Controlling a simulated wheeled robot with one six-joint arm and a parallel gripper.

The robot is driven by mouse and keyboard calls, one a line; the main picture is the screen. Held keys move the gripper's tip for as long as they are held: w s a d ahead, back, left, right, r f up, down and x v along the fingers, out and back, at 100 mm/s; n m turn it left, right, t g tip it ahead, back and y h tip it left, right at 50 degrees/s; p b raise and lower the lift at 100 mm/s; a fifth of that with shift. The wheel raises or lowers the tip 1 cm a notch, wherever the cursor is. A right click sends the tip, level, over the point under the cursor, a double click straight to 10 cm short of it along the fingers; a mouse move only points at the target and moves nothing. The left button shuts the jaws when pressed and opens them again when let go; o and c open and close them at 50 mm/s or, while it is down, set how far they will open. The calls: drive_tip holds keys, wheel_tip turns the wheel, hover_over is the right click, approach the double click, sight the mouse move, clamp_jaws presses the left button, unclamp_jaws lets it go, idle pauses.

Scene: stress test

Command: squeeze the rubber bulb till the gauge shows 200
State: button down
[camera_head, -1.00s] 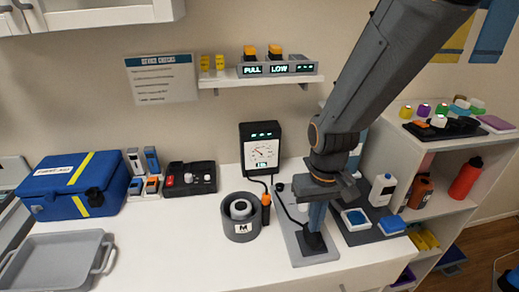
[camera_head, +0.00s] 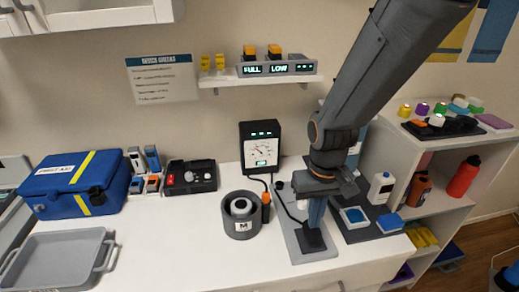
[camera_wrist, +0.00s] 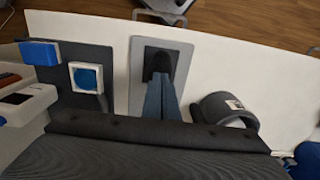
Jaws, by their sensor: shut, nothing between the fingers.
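The gauge (camera_head: 262,153) is a black upright box with a white dial at the back of the counter. Its needle is too small to read. A dark piece that looks like the rubber bulb (camera_head: 312,240) sits on a grey plate (camera_head: 296,243), with a thin black hose running to it. It also shows in the wrist view (camera_wrist: 158,62). My gripper (camera_head: 315,226) points down at it with its blue-grey fingers shut and nothing between them. The fingertips (camera_wrist: 161,80) overlap the dark piece in the wrist view; I cannot tell whether they touch it.
A grey round holder (camera_head: 240,226) marked M stands left of the plate, beside an orange-topped tool (camera_head: 266,199). A dark mat (camera_head: 372,226) with blue and white blocks lies to the right. A blue first-aid case (camera_head: 70,184) and grey tray (camera_head: 55,262) are left. The front middle counter is clear.

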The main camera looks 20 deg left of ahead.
drive_tip(key=shift+f+b, duration=0.35)
drive_tip(key=shift+f, duration=0.5)
drive_tip(key=shift+r+p, duration=1.05)
drive_tip(key=shift+r, duration=0.1)
drive_tip(key=shift+f, duration=0.15)
drive_tip(key=shift+f+b, duration=0.65)
drive_tip(key=shift+f, duration=0.45)
drive_tip(key=shift+r+p, duration=1.05)
drive_tip(key=shift+r, duration=0.15)
drive_tip(key=shift+f, duration=0.15)
